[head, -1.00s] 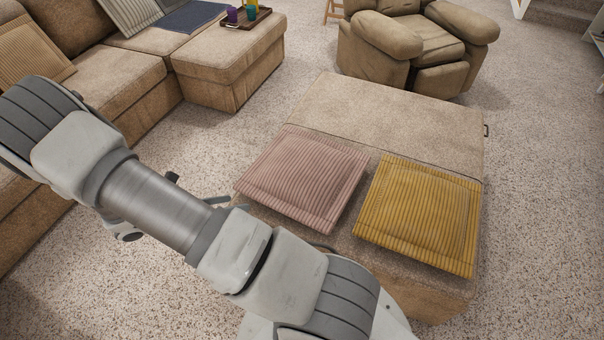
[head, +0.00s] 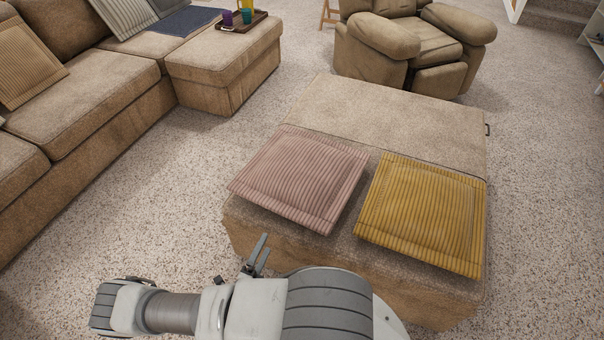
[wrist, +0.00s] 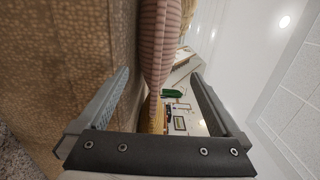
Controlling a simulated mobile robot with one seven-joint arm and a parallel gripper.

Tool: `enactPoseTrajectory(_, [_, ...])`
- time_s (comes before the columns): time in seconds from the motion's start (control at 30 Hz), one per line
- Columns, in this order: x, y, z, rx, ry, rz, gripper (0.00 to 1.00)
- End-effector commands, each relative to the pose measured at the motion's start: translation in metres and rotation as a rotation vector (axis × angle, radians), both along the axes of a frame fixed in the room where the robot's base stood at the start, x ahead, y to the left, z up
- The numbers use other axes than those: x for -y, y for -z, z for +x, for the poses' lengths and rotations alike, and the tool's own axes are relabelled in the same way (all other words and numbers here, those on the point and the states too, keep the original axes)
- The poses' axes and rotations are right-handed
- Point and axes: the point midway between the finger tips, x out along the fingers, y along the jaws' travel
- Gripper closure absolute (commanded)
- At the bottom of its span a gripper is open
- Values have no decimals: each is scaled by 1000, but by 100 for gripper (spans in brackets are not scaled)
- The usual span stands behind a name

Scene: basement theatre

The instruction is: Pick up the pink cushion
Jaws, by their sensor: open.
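The pink cushion (head: 298,178) is ribbed and lies flat on the left part of the near half of a tan ottoman (head: 400,115). In the wrist view the cushion (wrist: 158,45) shows edge-on, ahead of the fingers and against the ottoman's fabric (wrist: 75,60). My gripper (head: 262,254) is at the ottoman's near left side, below and in front of the cushion, and apart from it. In the wrist view my gripper (wrist: 160,95) has its two fingers wide apart with nothing between them.
A yellow cushion (head: 422,212) lies right of the pink one. A tan sofa (head: 95,85) with cushions stands at the left, with a tray (head: 244,22) of cups on its end. An armchair (head: 405,45) stands behind. Carpet (head: 150,210) between sofa and ottoman is clear.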

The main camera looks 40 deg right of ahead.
Motion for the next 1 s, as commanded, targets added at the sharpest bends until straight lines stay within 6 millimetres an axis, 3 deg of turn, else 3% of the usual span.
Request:
enactPoseTrajectory(0.5, [94, 2, 40, 0, 4, -1, 0])
enactPoseTrajectory(0.77, [112, 2, 49, -1, 3, 0, 0])
enactPoseTrajectory(1.0, [145, 6, 58, 2, 4, 0, 0])
